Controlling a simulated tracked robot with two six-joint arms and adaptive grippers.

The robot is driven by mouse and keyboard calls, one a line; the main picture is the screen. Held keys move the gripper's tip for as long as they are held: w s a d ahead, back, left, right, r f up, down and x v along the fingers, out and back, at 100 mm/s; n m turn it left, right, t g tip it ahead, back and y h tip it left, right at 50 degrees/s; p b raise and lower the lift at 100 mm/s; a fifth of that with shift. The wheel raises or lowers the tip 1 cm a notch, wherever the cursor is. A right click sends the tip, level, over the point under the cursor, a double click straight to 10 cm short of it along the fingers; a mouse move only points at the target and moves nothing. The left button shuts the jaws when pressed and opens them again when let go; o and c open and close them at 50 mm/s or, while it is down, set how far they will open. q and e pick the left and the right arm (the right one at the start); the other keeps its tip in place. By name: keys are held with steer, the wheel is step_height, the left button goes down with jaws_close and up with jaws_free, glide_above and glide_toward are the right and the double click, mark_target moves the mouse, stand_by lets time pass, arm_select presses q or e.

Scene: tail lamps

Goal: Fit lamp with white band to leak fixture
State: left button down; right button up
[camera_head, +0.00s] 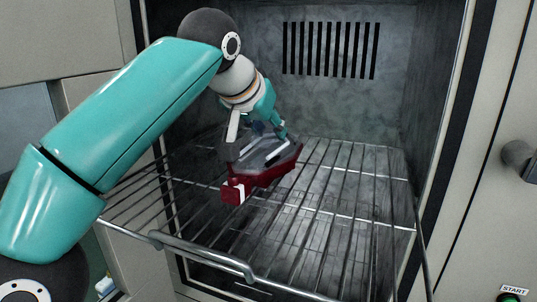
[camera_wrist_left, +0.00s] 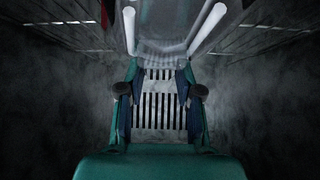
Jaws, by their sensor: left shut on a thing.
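A dark red lamp (camera_head: 274,175) with a grey upper face is inside the chamber, over the wire rack. A white band shows on its near left end. My left gripper (camera_head: 266,129) is at the lamp's far side and is shut on it. In the left wrist view, the gripper's two fingers (camera_wrist_left: 158,96) stand below a pale, glassy part with two white bars. I cannot tell whether the lamp touches the rack. I cannot make out the leak fixture as a separate thing. My right gripper is not in view.
The wire rack (camera_head: 350,222) reaches out of the chamber's front, with a bent front rail. The right part of the rack is bare. A slotted vent (camera_head: 330,50) is in the back wall. A green START button (camera_head: 510,298) is at the lower right.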

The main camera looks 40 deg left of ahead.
arm_select(q)
steer(key=shift+f, duration=0.55)
steer(key=shift+w+r+p, duration=0.15)
steer(key=shift+r+p, duration=0.2)
steer(key=shift+r, duration=0.15)
steer(key=shift+w+a+r+p, duration=0.15)
steer(key=shift+r+p, duration=0.15)
steer(key=shift+r, duration=0.2)
steer(key=shift+w+a+r+p, duration=0.1)
steer(key=shift+r+p, duration=0.2)
steer(key=shift+r, duration=0.2)
steer(key=s+d+b, duration=0.2)
steer(key=s+d, duration=0.3)
steer(key=s, duration=0.3)
steer(key=s+d+b, duration=0.2)
steer(key=s+d, duration=0.2)
steer(key=s, duration=0.3)
steer(key=shift+s+d+r, duration=0.35)
